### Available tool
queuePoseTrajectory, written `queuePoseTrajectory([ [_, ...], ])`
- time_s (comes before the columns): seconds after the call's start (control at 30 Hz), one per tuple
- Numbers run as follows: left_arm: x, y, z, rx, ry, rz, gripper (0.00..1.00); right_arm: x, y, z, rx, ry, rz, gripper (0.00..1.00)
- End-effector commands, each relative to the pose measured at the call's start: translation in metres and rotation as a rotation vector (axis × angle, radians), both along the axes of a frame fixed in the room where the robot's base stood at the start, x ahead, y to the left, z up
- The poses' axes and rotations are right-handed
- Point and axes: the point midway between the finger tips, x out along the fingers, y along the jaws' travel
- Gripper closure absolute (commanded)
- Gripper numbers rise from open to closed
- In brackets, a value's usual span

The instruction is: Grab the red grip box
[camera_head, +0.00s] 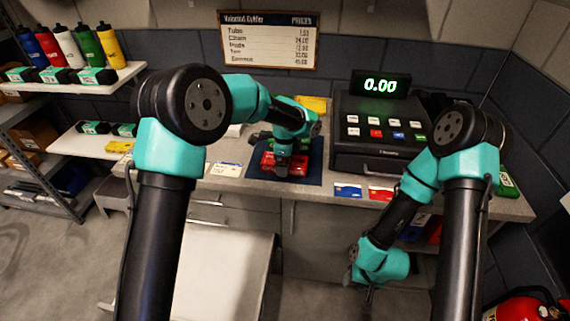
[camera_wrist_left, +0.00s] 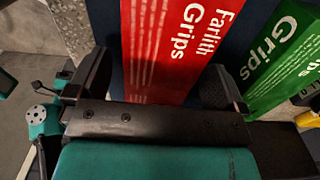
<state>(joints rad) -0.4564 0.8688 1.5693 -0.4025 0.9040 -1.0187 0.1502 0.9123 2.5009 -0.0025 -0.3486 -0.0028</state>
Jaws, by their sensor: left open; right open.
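The red grip box (camera_head: 268,160) lies on a dark blue mat (camera_head: 313,172) on the counter, partly hidden by my left gripper (camera_head: 282,168). In the left wrist view the red box (camera_wrist_left: 165,45), lettered "Farlith Grips", shows between the two fingers of the left gripper (camera_wrist_left: 152,82). The fingers are apart, and I cannot tell whether they touch the box. A green grip box (camera_wrist_left: 285,60) lies beside it on the right. My right gripper (camera_head: 368,288) is open and empty, hanging low in front of the counter.
A cash register (camera_head: 382,130) stands right of the mat. Blue (camera_head: 348,190) and red (camera_head: 380,193) cards lie along the counter's front edge. Shelves with several bottles (camera_head: 67,45) and boxes stand at the left. A red fire extinguisher (camera_head: 525,308) is at the lower right.

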Motion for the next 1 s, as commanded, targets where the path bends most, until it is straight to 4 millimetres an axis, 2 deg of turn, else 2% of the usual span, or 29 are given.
queuePoseTrajectory([
  [0.1,-0.0001,-0.0001,-0.0074,0.0,0.0,-0.001,0.02,0.0,0.0,0.0,0.0,0.0,0.0,0.57],
  [0.57,0.0,-0.0002,-0.0075,0.0,0.0,0.0,0.02,0.0,0.0,0.0,0.0,0.0,0.0,0.57],
  [1.0,0.0,-0.0002,-0.0074,0.0,0.0,0.0,0.43,0.0,0.0,0.0,0.0,0.0,0.0,0.57],
])
